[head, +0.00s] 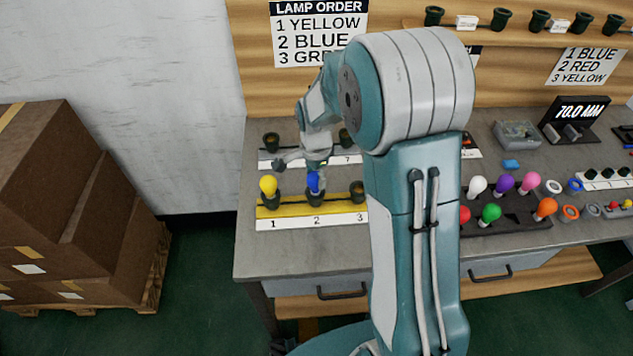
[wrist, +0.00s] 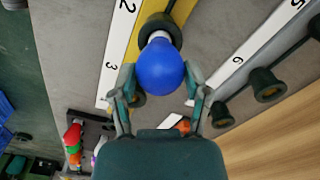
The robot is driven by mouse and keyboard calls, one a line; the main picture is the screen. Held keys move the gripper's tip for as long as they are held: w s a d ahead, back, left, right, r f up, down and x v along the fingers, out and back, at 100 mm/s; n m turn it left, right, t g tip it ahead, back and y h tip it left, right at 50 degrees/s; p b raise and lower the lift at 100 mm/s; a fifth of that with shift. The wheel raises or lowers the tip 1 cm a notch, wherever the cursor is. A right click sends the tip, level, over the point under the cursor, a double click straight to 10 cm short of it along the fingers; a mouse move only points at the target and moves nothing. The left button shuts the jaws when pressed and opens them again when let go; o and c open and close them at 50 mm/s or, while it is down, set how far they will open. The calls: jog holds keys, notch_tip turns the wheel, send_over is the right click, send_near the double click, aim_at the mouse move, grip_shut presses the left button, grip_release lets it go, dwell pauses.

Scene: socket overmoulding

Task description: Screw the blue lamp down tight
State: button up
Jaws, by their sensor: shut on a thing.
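The blue lamp (head: 313,183) stands at socket 2 of the yellow strip (head: 290,210), below my gripper (head: 315,170). In the wrist view the blue lamp (wrist: 160,66) is between the two fingers of my gripper (wrist: 160,80), which is shut on it. Its pale base meets the dark socket (wrist: 155,25); how deep the thread sits is hidden. The yellow lamp (head: 268,186) stands in socket 1. Socket 3 (head: 357,190) is empty.
A white strip with dark sockets (head: 271,141) lies behind the yellow one. A lamp order sign (head: 318,30) lists yellow, blue, green. Loose coloured lamps, including a green one (head: 490,212), stand in a dark rack to the right. Cardboard boxes (head: 85,190) are at left.

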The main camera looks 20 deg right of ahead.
jog(key=m, duration=0.4)
jog(key=shift+m, duration=0.3)
jog(key=o, duration=1)
jog(key=shift+o, duration=0.2)
